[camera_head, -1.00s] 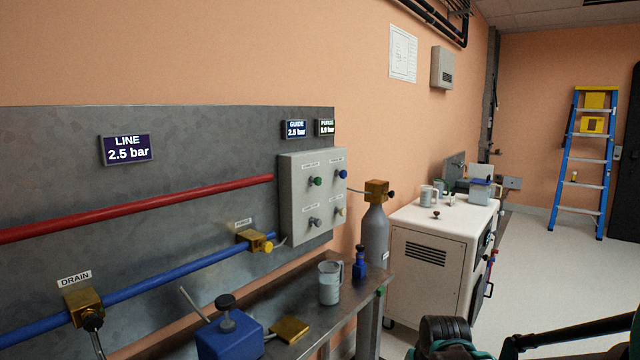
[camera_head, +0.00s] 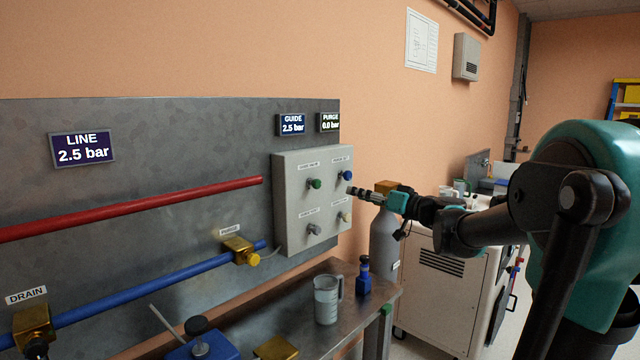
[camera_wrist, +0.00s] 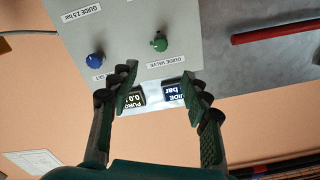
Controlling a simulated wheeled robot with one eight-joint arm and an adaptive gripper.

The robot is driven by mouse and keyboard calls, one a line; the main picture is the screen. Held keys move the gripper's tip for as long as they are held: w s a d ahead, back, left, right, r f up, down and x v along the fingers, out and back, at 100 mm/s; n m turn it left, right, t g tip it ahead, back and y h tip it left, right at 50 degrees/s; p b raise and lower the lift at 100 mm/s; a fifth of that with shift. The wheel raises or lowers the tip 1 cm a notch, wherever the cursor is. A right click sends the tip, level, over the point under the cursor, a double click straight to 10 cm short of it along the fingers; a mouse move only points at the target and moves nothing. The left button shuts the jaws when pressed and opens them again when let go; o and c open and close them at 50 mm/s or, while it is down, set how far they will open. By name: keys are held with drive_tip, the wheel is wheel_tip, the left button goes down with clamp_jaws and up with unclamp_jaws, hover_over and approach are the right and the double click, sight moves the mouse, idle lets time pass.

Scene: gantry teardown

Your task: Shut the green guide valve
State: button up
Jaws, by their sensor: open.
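The green guide valve knob (camera_head: 315,184) is at the upper left of the grey panel box (camera_head: 297,228) in the head view. In the wrist view, which is upside down, the green knob (camera_wrist: 159,42) sits beside a label reading GUIDE VALVE. My gripper (camera_head: 352,190) reaches in from the right, in front of the panel's right side, apart from the green knob. In the wrist view its two fingers (camera_wrist: 161,78) are spread with nothing between them at the tips, and the knob lies beyond them.
A blue knob (camera_head: 345,175) is right of the green one, with two more knobs below. The GUIDE display (camera_head: 291,125) reads 2.5 bar. A gas cylinder (camera_head: 384,240) stands below my arm. A mug (camera_head: 326,300) and blue bottle (camera_head: 364,277) stand on the bench.

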sight(319, 184)
drive_tip(key=x, duration=1.7)
drive_tip(key=shift+w+a+r, duration=0.1)
drive_tip(key=shift+w+a, duration=0.05)
clamp_jaws()
